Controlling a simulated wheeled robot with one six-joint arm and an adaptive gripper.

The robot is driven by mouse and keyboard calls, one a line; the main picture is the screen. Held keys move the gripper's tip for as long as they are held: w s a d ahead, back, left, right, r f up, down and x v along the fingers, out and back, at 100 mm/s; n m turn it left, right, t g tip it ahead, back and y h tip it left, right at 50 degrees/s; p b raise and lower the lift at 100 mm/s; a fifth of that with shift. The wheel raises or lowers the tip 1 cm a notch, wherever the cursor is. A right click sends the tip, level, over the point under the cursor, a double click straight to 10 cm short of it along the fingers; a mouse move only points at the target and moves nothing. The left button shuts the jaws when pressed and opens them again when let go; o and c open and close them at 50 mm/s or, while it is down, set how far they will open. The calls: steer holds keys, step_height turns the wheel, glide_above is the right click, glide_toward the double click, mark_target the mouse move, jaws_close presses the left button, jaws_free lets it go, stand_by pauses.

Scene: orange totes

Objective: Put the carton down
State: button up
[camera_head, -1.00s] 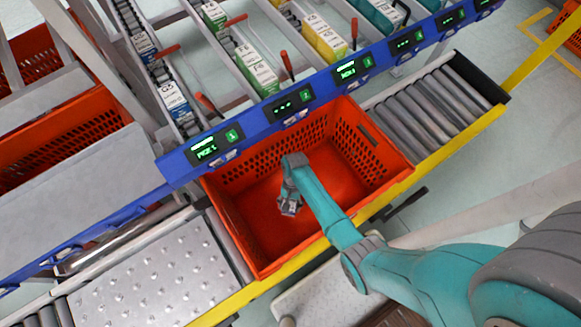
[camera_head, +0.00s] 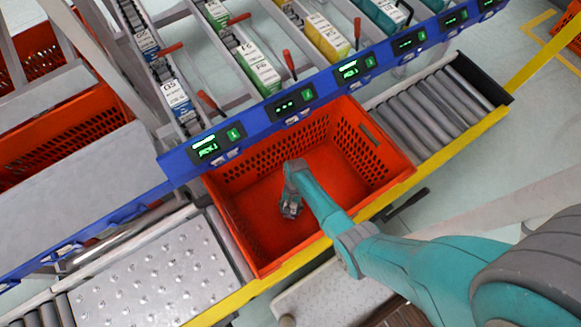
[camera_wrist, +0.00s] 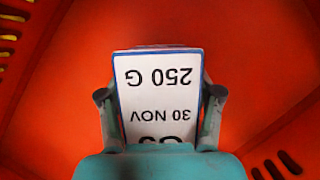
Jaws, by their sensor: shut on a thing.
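The carton (camera_wrist: 160,92) shows in the wrist view as a white-labelled box with blue edges, reading "250 G" and "30 NOV" upside down. My gripper (camera_wrist: 160,97) is shut on it, one finger at each side. In the head view my gripper (camera_head: 291,208) points down inside the orange tote (camera_head: 386,166), and the carton is mostly hidden there. The tote's orange floor and perforated walls surround the carton in the wrist view. I cannot tell whether the carton touches the floor.
The tote sits on a roller conveyor (camera_head: 428,110) with a yellow rail (camera_head: 440,160) along the near side. A blue rail with green displays (camera_head: 295,103) runs behind it. Lanes of cartons (camera_head: 258,66) slope down to that rail. The rest of the tote floor looks clear.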

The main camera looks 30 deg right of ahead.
steer(key=shift+f, duration=0.15)
steer(key=o, duration=1.6)
steer(key=shift+c, duration=0.2)
steer(key=v, duration=1.2)
steer(key=shift+r, duration=0.25)
